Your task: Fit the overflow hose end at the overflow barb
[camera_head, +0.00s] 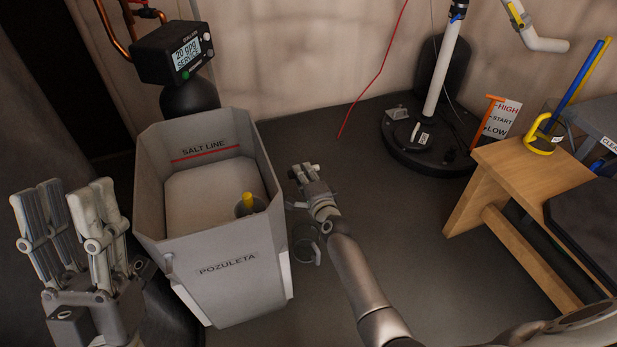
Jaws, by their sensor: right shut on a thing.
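I cannot make out the overflow barb; the tank's right outer side is turned away from view. I cannot tell whether the held thing touches the tank. My left gripper (63,195) is open and empty at the lower left, in front of the tank's left side.
A control head (174,52) with a display stands behind the tank. A wooden bench (530,165) is at right, and a round black base (425,140) is at the back. Floor between is clear.

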